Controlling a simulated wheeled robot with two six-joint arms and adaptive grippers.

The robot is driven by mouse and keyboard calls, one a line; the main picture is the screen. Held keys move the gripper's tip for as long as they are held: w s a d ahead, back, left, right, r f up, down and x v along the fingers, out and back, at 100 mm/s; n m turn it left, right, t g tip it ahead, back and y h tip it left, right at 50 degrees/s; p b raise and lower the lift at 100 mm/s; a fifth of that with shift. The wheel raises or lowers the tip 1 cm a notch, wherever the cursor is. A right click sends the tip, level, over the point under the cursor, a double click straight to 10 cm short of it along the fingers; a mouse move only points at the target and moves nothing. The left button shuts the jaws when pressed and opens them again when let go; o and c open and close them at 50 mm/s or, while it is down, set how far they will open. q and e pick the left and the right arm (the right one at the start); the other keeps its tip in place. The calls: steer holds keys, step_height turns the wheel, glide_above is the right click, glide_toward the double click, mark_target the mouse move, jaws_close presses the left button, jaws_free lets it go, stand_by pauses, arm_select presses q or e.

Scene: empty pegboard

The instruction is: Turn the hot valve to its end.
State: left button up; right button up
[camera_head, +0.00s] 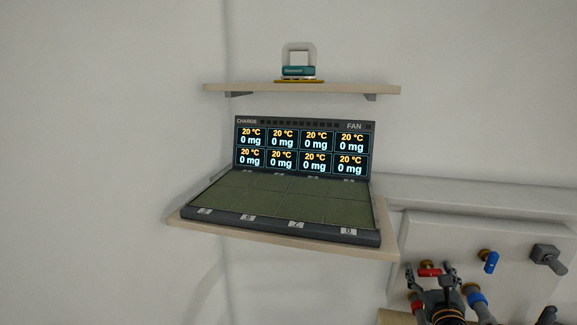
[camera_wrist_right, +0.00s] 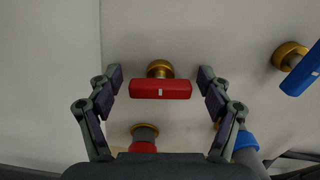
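The hot valve has a red bar handle (camera_head: 430,271) on a brass stem, mounted on the pale panel at lower right. In the right wrist view the red handle (camera_wrist_right: 160,90) lies level across the middle, with a small white mark on it. My right gripper (camera_wrist_right: 160,78) is open, one finger on each side of the handle, with gaps at both ends. In the head view my right gripper (camera_head: 430,274) is in front of the valve and partly covers the panel. My left gripper is not in view.
A blue valve handle (camera_head: 489,261) and a grey lever (camera_head: 548,257) are to the right on the panel (camera_head: 460,228). A red-collared pipe (camera_wrist_right: 143,142) and a blue-collared pipe (camera_wrist_right: 245,143) are below. A charging station (camera_head: 305,123) stands on a shelf at left.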

steer(key=c, duration=0.9)
steer(key=m, duration=0.2)
steer(key=shift+m, duration=0.4)
steer(key=o, duration=0.9)
steer(key=shift+c, duration=0.2)
steer(key=shift+s, duration=0.1)
steer(key=v, duration=1.1)
steer(key=shift+s, duration=0.4)
steer(key=shift+f, duration=0.1)
